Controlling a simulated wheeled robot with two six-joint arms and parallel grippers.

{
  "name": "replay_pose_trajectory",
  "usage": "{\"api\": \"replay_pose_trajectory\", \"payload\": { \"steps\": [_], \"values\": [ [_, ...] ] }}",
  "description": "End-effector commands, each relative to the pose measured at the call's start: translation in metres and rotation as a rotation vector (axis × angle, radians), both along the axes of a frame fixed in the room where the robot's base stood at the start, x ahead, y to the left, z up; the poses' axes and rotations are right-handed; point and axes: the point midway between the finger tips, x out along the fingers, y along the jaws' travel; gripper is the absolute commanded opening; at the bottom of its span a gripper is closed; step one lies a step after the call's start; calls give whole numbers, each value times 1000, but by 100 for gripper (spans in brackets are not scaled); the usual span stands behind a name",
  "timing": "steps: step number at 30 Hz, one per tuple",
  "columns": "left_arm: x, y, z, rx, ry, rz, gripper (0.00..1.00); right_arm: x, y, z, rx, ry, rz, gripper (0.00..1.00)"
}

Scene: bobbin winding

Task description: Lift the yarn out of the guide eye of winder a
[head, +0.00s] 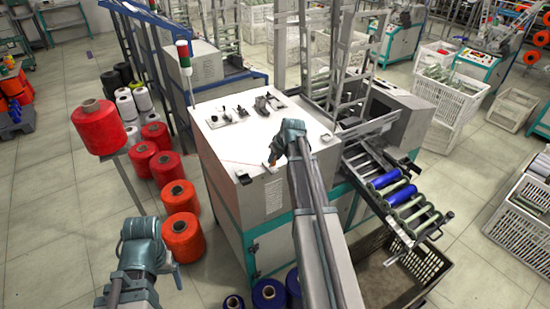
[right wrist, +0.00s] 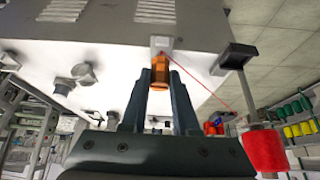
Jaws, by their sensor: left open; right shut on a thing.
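The winder (head: 262,187) is a white and teal machine with a pale top plate. My right gripper (head: 274,160) is low over the front edge of that plate. In the right wrist view its fingers (right wrist: 163,100) are shut on a small orange-brown piece (right wrist: 160,72), just below a pale bracket (right wrist: 161,45) on the plate. I cannot tell whether that bracket is the guide eye. A thin red yarn (right wrist: 205,88) runs from beside this piece toward the red cone (right wrist: 265,150). My left gripper (head: 128,296) is open and apart from the winder, at the lower left.
A red cone (head: 99,127) stands on a post left of the winder, with several red cones on the floor. A rack with blue bobbins (head: 388,180) lies to the right, above a dark crate (head: 430,262).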

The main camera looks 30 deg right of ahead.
Motion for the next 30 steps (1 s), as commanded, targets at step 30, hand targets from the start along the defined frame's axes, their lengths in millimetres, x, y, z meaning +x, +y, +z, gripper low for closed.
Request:
{"api": "replay_pose_trajectory", "payload": {
  "steps": [30],
  "values": [
    [0, 0, -23, 0, 0, 0, 86, 0, 0, -23, 0, 0, 0, 0]
  ]
}}
